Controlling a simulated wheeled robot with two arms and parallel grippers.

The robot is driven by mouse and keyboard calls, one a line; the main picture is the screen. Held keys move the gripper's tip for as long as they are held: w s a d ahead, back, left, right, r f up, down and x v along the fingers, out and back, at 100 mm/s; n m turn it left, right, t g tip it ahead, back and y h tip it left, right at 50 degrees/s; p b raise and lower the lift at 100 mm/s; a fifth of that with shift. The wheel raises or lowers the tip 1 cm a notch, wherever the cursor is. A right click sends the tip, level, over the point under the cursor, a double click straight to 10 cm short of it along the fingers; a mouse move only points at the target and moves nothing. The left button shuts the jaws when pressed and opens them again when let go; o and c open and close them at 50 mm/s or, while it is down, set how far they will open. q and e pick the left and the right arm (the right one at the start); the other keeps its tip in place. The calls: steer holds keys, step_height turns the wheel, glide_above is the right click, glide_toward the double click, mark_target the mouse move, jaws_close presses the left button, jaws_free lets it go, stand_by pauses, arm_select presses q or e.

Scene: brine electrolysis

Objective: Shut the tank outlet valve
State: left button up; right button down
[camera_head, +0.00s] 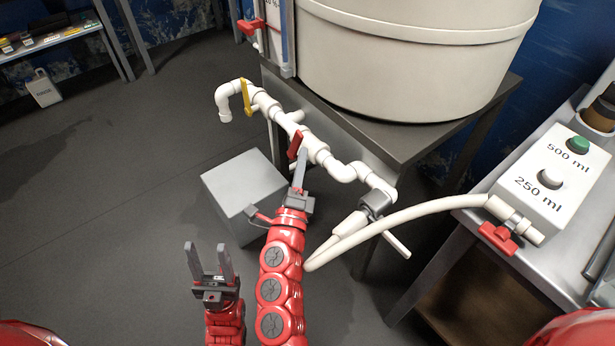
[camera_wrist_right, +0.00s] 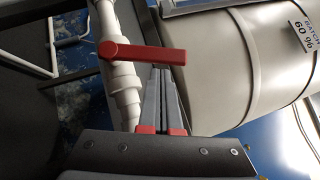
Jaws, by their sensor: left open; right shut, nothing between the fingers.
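A red valve lever (camera_head: 298,145) sits on the white pipe run (camera_head: 317,152) in front of the large cream tank (camera_head: 400,60). In the right wrist view the red lever (camera_wrist_right: 145,53) lies across the white pipe (camera_wrist_right: 124,85), its free end pointing right. My right gripper (camera_head: 301,166) is shut and empty, its fingertips close beside the lever. In the wrist view the fingertips (camera_wrist_right: 162,72) are just below the lever's free end; I cannot tell whether they touch. My left gripper (camera_head: 209,252) is open and empty, low and left of the right arm.
A yellow lever (camera_head: 246,97) sits further left on the pipe. Another red handle (camera_head: 250,27) is at the tank's left side. A grey box (camera_head: 240,185) stands below the pipe. A white hose (camera_head: 420,209) runs right to a dispenser box (camera_head: 553,178) with a red valve (camera_head: 498,239).

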mark_target(295, 138)
steer(key=shift+w+a+r, duration=0.1)
steer(key=shift+w, duration=0.05)
steer(key=shift+w+a+r+p, duration=0.3)
steer(key=shift+w+r+p, duration=0.15)
steer(key=shift+r, duration=0.15)
steer(key=shift+w+a+r+p, duration=0.3)
steer(key=shift+w+r+p, duration=0.1)
steer(key=shift+r, duration=0.15)
steer(key=shift+w+a, duration=0.15)
steer(key=shift+f, duration=0.1)
